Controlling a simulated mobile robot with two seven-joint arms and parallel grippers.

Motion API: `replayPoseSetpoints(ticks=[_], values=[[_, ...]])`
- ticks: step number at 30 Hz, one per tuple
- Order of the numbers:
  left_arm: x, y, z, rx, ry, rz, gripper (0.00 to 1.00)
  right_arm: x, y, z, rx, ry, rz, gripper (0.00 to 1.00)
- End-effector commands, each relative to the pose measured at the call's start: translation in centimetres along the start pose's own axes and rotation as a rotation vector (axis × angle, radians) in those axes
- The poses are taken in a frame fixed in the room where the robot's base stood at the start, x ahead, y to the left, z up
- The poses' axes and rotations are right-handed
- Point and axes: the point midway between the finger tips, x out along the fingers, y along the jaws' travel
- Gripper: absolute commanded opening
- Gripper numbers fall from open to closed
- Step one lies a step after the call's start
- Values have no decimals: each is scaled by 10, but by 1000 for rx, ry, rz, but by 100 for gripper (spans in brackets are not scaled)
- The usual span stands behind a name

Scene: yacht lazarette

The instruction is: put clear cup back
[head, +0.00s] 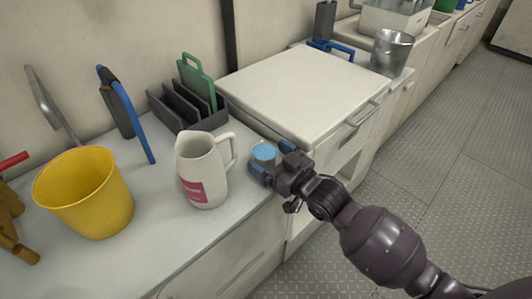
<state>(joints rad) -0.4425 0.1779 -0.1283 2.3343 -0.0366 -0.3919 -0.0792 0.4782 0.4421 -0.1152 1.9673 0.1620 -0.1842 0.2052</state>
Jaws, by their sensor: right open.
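A small clear cup (264,151) with a light blue top or content stands near the front edge of the counter, right of the white pitcher. My right gripper (272,158) reaches in from the lower right. Its blue-tipped fingers are apart, one on the near side of the cup and one to its right. Whether they touch the cup cannot be told. The cup's lower part is hidden behind the gripper. My left gripper is not in view.
The white pitcher (205,172) with a pink label stands close left of the cup. A metal bucket (391,53) stands farther back.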

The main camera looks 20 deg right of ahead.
Motion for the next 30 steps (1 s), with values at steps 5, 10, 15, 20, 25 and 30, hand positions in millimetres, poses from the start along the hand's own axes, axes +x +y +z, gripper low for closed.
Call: replayPoseSetpoints(ticks=[5,10,15,20,25,30], values=[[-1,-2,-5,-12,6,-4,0,-29,0,-4,-2,3,1,94],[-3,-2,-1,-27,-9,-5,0,-56,0,-4,-2,3,1,94],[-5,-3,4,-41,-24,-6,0,-80,0,-3,-2,2,0,94],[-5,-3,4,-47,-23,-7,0,-94,0,-2,-1,2,0,94],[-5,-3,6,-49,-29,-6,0,-99,0,-1,0,2,0,94],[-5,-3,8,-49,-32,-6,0,-100,0,-1,0,2,0,94]])
